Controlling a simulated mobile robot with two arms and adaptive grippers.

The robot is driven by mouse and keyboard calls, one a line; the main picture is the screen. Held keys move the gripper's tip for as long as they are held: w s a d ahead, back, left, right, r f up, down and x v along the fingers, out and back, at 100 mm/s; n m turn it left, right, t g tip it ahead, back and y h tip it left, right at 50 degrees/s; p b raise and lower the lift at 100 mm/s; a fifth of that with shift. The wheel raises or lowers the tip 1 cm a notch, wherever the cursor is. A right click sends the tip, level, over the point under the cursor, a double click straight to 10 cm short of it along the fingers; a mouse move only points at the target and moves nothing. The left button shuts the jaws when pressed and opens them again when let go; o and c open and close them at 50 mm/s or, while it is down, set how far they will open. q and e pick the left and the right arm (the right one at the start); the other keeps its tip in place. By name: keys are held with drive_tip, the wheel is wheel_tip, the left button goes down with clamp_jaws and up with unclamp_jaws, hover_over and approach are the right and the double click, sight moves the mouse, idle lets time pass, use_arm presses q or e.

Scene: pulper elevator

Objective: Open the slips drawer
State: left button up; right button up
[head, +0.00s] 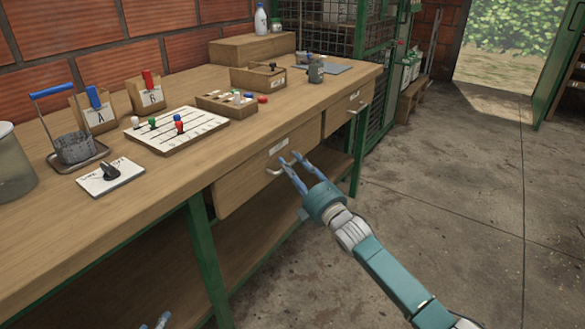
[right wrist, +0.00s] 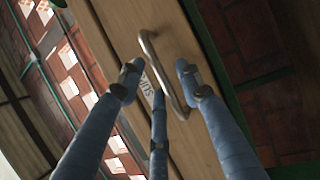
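The slips drawer (head: 240,185) is the nearer wooden drawer under the bench top, and its front looks flush. It has a metal bar handle (head: 275,171) and a white label (head: 278,147). The label (right wrist: 149,91) is partly hidden by a finger in the right wrist view. My right gripper (head: 291,160) is open at the drawer front. In the right wrist view its fingers (right wrist: 160,80) are spread around the handle (right wrist: 165,75), and I see no firm grip on it. My left gripper (head: 154,321) shows only its fingertips, apart, at the bottom edge.
A second drawer (head: 346,109) with its own handle is farther along the bench. A lower shelf (head: 250,240) runs below. The concrete floor on the right is clear.

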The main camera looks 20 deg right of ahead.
clamp_jaws()
